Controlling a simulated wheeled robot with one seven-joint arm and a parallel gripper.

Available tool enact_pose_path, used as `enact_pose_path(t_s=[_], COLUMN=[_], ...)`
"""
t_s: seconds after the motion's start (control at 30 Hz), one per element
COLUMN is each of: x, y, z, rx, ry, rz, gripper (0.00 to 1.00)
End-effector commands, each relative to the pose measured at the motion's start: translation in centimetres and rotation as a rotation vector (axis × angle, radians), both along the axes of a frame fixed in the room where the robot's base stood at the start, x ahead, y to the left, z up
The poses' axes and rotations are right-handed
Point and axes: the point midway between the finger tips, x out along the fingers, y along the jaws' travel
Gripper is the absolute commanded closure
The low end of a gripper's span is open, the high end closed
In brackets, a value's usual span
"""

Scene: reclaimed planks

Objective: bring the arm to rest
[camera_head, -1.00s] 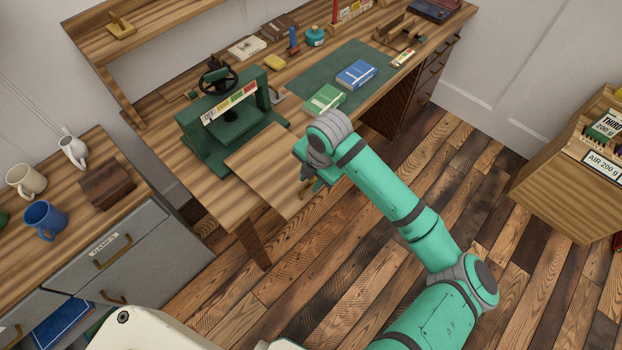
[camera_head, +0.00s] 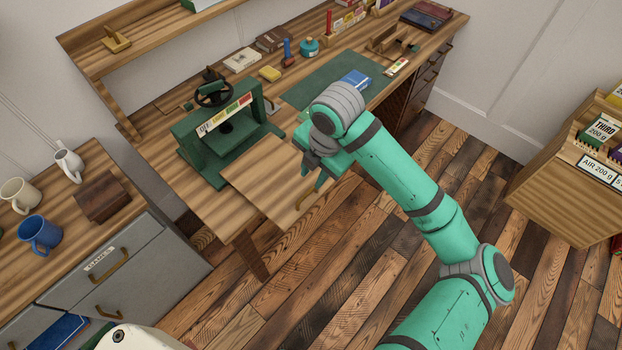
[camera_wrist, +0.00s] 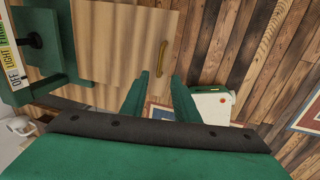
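My teal arm reaches across the floor to the desk's front edge. In the head view my gripper (camera_head: 314,174) hangs beside the right edge of a light wooden board (camera_head: 262,172) that juts from the desk. In the wrist view the gripper's two green fingers (camera_wrist: 161,80) stand apart with nothing held between them. The arm's wrist hides part of the green desk mat (camera_head: 322,82).
A green press-like machine (camera_head: 222,135) with a labelled dial strip stands left of my gripper. A blue box (camera_head: 355,79) lies on the mat. Mugs (camera_head: 40,235) stand on the left cabinet. A wooden cabinet (camera_head: 560,195) stands at right. Plank floor (camera_head: 330,270) between is clear.

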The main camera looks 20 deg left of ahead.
Motion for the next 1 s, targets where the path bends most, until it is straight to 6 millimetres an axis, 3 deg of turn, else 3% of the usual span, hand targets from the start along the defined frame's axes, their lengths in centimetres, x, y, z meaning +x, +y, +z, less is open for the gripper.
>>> enact_pose_path(t_s=[0.7, 0.87, 1.0], x=[-0.1, -0.5, -0.8], y=[0.3, 3.7, 8.4], z=[0.5, 0.5, 1.3], rx=[0.013, 0.141, 0.353], ry=[0.002, 0.007, 0.025], rz=[-0.003, -0.053, -0.156], gripper=[0.72, 0.72, 0.72])
